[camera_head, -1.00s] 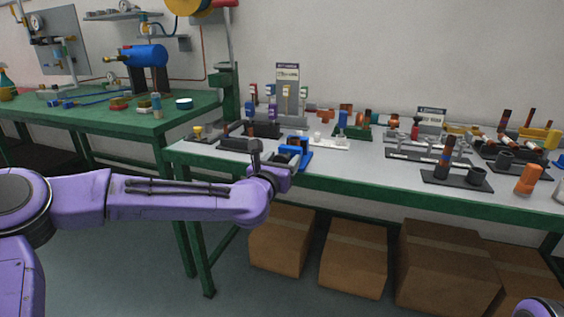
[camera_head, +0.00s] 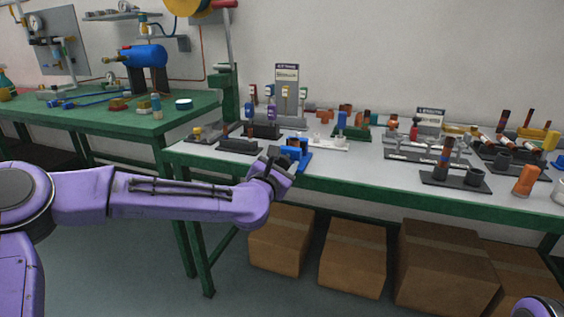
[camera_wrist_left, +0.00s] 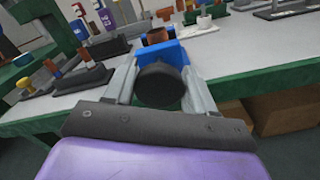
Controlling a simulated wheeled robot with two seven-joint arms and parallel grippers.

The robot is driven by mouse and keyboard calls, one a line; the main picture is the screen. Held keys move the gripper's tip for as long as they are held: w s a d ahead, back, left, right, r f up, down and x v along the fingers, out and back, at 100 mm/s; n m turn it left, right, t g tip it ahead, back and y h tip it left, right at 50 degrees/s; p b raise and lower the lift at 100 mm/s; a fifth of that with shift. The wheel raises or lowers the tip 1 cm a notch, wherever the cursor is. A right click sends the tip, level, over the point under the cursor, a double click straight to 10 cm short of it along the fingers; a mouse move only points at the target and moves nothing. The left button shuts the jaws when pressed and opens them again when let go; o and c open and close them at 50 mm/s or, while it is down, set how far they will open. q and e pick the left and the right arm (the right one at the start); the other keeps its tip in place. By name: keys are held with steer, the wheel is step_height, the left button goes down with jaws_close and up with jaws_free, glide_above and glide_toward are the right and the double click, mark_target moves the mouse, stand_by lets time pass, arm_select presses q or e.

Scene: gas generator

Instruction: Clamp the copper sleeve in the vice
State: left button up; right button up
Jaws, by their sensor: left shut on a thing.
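The blue vice (camera_head: 303,162) stands at the front edge of the grey bench top, and its blue body (camera_wrist_left: 176,53) shows straight ahead in the left wrist view. A copper-brown sleeve (camera_wrist_left: 157,37) sits upright at the vice's jaws; whether the jaws press on it is hard to tell. My left gripper (camera_head: 280,168) is at the vice's front. In the left wrist view its two fingers (camera_wrist_left: 162,86) are shut on a dark round knob (camera_wrist_left: 160,87) on the vice's near side. The knob hides part of the vice. My right gripper is out of view.
Black fixtures (camera_head: 240,145) stand left of the vice, and a white rack (camera_head: 328,143) stands close on its right. Several other fittings fill the bench's back and right. Cardboard boxes (camera_head: 282,240) lie beneath.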

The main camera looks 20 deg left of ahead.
arm_select(q)
steer(key=m+p, duration=0.1)
steer(key=m, duration=0.3)
steer(key=shift+m, duration=0.3)
steer(key=m+p, duration=0.1)
steer(key=m, duration=0.3)
steer(key=shift+d+f+m+p, duration=0.1)
steer(key=shift+m+p, duration=0.2)
steer(key=m+p, duration=0.2)
steer(key=m, duration=0.3)
steer(key=shift+f, duration=0.1)
steer(key=shift+f+m+p, duration=0.2)
steer(key=shift+m+p, duration=0.35)
steer(key=shift+m, duration=1.65)
steer(key=o, duration=1)
steer(key=shift+c, duration=0.2)
steer(key=shift+s, duration=0.15)
